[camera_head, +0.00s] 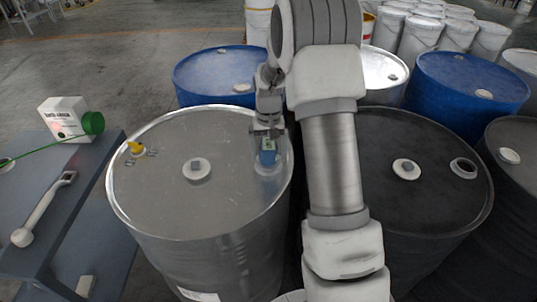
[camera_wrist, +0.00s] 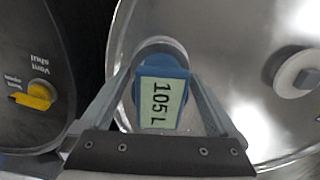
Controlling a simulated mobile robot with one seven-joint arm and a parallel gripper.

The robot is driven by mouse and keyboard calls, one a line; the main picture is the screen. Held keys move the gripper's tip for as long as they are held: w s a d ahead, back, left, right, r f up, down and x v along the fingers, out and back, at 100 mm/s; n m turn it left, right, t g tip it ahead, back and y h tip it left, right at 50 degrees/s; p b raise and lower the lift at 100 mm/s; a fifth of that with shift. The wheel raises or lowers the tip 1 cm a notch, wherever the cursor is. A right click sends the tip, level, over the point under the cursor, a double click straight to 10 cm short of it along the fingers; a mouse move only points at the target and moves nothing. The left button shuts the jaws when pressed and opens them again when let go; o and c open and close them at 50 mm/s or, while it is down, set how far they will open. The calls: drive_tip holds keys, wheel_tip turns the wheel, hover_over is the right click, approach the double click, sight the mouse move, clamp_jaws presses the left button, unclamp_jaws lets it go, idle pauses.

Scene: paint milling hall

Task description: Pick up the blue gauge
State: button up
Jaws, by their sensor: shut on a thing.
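The blue gauge (camera_head: 267,153) is a small blue block with a pale green face, at the right side of the silver drum's top in the head view. In the wrist view the blue gauge (camera_wrist: 160,95) shows its green label reading "105 L". My gripper (camera_head: 267,137) comes down over it from above. In the wrist view my gripper (camera_wrist: 165,60) has a finger on each side of the gauge and is shut on it. The gauge is at or just above the drum lid; I cannot tell if it still touches.
The silver drum (camera_head: 165,205) has a central cap (camera_head: 197,169) and a yellow valve (camera_head: 136,148). A dark drum (camera_head: 430,205) stands right, blue drums (camera_head: 215,72) behind.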

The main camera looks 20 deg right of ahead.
sight(270, 143)
drive_tip(key=shift+c, duration=1.1)
drive_tip(key=shift+r, duration=0.5)
drive_tip(key=r, duration=0.3)
drive_tip(key=shift+d+r, duration=0.2)
drive_tip(key=shift+r, duration=0.15)
drive_tip(key=s+d+r, duration=0.6)
drive_tip(key=s+d, duration=0.1)
wheel_tip(270, 143, up, 11)
drive_tip(key=d+p, duration=0.1)
drive_tip(key=p, duration=0.8)
drive_tip(key=shift+s+r, duration=0.2)
drive_tip(key=shift+s, duration=0.2)
drive_tip(key=shift+d, duration=0.1)
